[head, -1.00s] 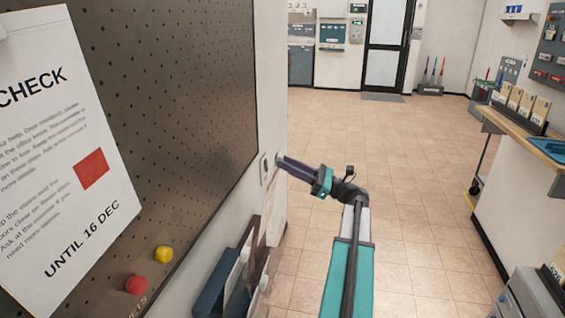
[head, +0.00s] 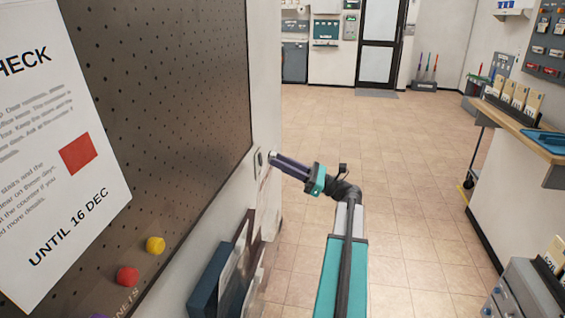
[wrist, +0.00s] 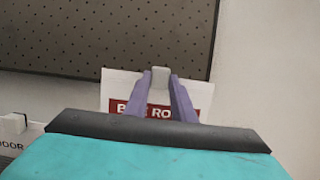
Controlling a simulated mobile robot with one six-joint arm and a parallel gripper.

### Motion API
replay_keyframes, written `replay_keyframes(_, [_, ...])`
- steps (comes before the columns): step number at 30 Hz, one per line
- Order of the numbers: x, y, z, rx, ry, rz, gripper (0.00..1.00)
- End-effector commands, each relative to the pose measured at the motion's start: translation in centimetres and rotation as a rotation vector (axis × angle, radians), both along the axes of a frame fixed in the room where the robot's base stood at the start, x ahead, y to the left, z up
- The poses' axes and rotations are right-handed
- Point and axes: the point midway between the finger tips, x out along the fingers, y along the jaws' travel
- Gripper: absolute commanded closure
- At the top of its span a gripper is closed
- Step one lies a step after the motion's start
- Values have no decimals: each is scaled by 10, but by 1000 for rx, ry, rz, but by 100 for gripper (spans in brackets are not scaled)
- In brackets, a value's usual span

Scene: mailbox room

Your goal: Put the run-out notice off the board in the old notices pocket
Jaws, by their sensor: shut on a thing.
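My gripper (head: 273,157) is out by the wall, past the right edge of the pegboard. It is shut on the grey tab (wrist: 160,73) of a white notice with a dark red band (wrist: 130,106). The fingers hide part of the band's lettering. The notice hangs edge-on below the fingertips in the head view. The board (head: 165,90) carries another white notice (head: 60,130) with a red square and "UNTIL 16 DEC". A dark blue wall pocket (head: 209,277) with sheets in it is below the board. Its label cannot be read, so I cannot tell which pocket it is.
Yellow (head: 155,244) and red (head: 127,276) round pins sit low on the board. A counter (head: 525,125) with cards stands at the right, with a grey cabinet (head: 505,300) nearer. The tiled floor (head: 400,160) between is clear.

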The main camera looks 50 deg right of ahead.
Motion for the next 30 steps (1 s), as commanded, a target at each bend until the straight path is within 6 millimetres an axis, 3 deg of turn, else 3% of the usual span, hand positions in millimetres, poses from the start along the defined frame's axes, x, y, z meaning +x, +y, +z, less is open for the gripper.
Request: replay_keyframes(30, [7, 5, -53, 0, 0, 1, 97])
